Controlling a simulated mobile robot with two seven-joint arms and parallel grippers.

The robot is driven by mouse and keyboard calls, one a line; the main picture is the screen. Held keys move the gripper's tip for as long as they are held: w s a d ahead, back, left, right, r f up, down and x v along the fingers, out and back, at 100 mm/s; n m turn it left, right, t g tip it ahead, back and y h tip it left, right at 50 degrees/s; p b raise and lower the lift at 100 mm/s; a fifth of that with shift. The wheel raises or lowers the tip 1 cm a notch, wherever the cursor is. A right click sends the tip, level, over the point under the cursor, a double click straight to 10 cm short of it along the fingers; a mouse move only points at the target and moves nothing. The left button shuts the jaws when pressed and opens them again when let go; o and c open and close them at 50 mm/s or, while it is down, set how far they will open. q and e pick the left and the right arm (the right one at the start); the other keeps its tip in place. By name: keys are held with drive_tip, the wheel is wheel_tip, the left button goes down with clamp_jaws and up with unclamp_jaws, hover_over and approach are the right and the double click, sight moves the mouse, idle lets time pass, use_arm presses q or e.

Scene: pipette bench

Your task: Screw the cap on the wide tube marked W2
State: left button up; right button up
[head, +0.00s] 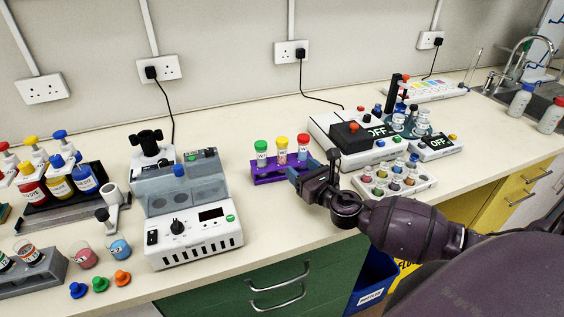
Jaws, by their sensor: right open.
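Three wide tubes stand upright in a purple rack (268,177) on the bench: one with a green cap (261,146), one with a yellow cap (282,141) and one with a red cap (303,139). Their labels are too small to read surely, so I cannot tell which is W2 or whether each cap is screwed tight. My right gripper (313,169) is open at the right end of the rack, close to the red-capped tube, with nothing seen between its fingers. It hides part of the rack's right end. My left gripper is not in view.
A grey-white device (192,240) stands left of the rack. Loose blue (78,290), green (100,284) and orange (122,278) caps lie at front left. A device with a black top (357,134) and a white vial tray (425,184) are at right. Bench before the rack is clear.

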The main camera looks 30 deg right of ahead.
sight(285, 157)
drive_tip(key=shift+w, duration=1.3)
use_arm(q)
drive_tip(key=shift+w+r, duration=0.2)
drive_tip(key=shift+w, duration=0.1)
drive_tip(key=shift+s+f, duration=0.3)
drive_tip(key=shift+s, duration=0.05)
use_arm(e)
drive_tip(key=shift+w+a+f, duration=0.1)
drive_tip(key=shift+w+a, duration=0.05)
drive_tip(key=shift+w, duration=1.2)
drive_tip(key=shift+w+a+f, duration=0.1)
drive_tip(key=shift+w, duration=1.2)
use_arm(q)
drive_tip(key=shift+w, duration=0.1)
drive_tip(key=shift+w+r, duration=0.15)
use_arm(e)
drive_tip(key=c, duration=1)
